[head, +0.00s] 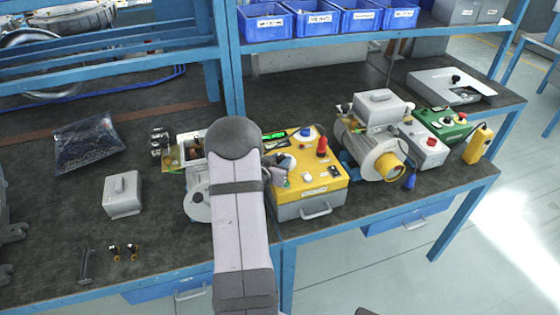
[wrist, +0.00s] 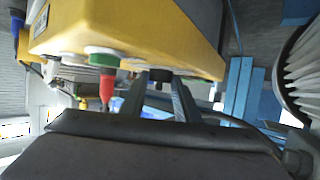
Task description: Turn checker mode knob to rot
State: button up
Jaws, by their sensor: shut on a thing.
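The yellow-topped checker (head: 322,186) stands on the bench in the middle of the head view, and its yellow panel (wrist: 130,28) fills the upper part of the wrist view. My gripper (head: 277,176) is at the checker's left side, largely hidden by my arm. In the wrist view my gripper (wrist: 160,82) has its two fingers around a small black knob (wrist: 160,74) on the panel, shut on it. The knob's marks and pointer cannot be read, so I cannot tell which mode it points to.
A red handle (head: 322,147) and a blue knob (head: 305,132) stand up from the checker panel. A grey box (head: 122,195) lies at left.

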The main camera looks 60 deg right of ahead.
jog(key=shift+r, duration=0.1)
jog(key=o, duration=1)
jog(key=shift+b+v, duration=0.85)
jog(key=shift+v, duration=2.8)
jog(key=shift+w, duration=0.1)
